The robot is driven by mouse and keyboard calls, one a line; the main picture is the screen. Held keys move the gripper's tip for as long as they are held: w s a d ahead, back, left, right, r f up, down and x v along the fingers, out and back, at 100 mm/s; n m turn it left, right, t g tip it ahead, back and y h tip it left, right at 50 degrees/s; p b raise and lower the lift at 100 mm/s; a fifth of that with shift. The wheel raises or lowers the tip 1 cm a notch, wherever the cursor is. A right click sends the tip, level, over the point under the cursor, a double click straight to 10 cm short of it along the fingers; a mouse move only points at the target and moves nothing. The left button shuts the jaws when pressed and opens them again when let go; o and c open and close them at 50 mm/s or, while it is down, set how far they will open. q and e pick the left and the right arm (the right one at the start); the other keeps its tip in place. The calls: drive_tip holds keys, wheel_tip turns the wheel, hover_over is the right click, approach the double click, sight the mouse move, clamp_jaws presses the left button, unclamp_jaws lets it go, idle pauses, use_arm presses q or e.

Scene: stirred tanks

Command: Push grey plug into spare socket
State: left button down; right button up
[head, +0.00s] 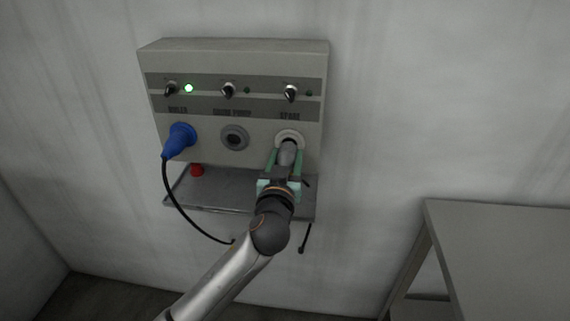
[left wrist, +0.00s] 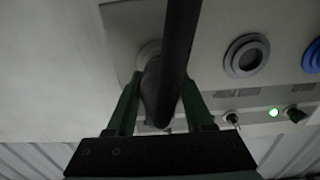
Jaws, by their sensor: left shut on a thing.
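The grey plug (head: 288,151) is at the spare socket (head: 290,135), the rightmost socket on the wall box. My left gripper (head: 285,163) is shut on the plug, one green finger on each side. In the left wrist view, the plug (left wrist: 157,98) sits between the fingers, its dark cable (left wrist: 181,35) crossing in front. The pale ring of the spare socket (left wrist: 147,54) shows partly behind it. The plug's front end is at the socket ring, but I cannot tell how deep it sits. My right gripper is not in view.
The wall box (head: 230,60) has several knobs and a lit green lamp (head: 189,88) at left. A blue plug (head: 179,140) fills the left socket; the middle socket (head: 235,137) is empty. A grey shelf (head: 225,190) below holds a red object (head: 197,170). A table (head: 500,250) stands at right.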

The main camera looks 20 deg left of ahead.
use_arm(q)
drive_tip(key=shift+w+a, duration=0.15)
drive_tip(key=shift+w, duration=0.25)
drive_tip(key=shift+w+a+r+b, duration=0.1)
drive_tip(key=shift+w+b, duration=0.25)
drive_tip(key=shift+w, duration=0.05)
idle(2.3)
drive_tip(key=shift+c, duration=1)
unclamp_jaws()
